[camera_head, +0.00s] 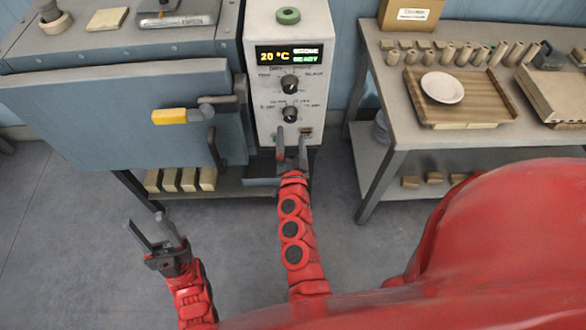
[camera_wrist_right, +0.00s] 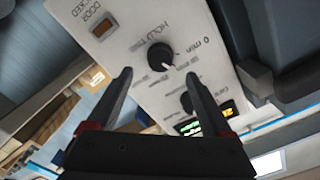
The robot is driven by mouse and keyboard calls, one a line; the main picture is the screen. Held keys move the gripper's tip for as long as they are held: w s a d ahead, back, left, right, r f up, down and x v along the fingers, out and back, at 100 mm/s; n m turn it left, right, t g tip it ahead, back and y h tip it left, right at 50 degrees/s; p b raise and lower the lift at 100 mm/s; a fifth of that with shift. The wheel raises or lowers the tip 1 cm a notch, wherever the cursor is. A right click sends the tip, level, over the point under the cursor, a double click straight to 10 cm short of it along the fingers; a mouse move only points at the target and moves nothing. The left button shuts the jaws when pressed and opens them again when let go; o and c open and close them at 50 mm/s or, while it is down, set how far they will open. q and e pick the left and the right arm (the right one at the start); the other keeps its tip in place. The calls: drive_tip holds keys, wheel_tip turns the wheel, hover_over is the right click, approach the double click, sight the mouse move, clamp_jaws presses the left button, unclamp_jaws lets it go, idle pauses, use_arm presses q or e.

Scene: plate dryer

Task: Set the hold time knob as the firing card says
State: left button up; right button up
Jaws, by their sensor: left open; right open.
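The hold time knob (camera_head: 290,114) is the lower of two black knobs on the white control panel (camera_head: 265,125). In the right wrist view the hold time knob (camera_wrist_right: 160,55) shows beside the words HOLD TIME and 0 min, with a pale pointer mark toward the lower right. My right gripper (camera_head: 291,135) is open and empty in front of the panel, just below the knob in the head view. Its fingers (camera_wrist_right: 159,76) are apart and not around the knob. My left gripper (camera_head: 146,218) is open and empty, low at the left. I cannot identify a readable firing card.
The upper knob (camera_head: 290,83) sits under a display (camera_head: 289,56) reading 20 °C and READY. A grey kiln door (camera_head: 110,110) with a yellow handle (camera_head: 170,116) is left of the panel. A table (camera_head: 400,110) with a wooden tray (camera_head: 490,108) is right. Floor between is clear.

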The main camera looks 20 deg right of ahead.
drive_tip(key=b+v, duration=0.1)
drive_tip(key=v, duration=0.9)
drive_tip(key=shift+s, duration=0.4)
drive_tip(key=shift+a, duration=0.1)
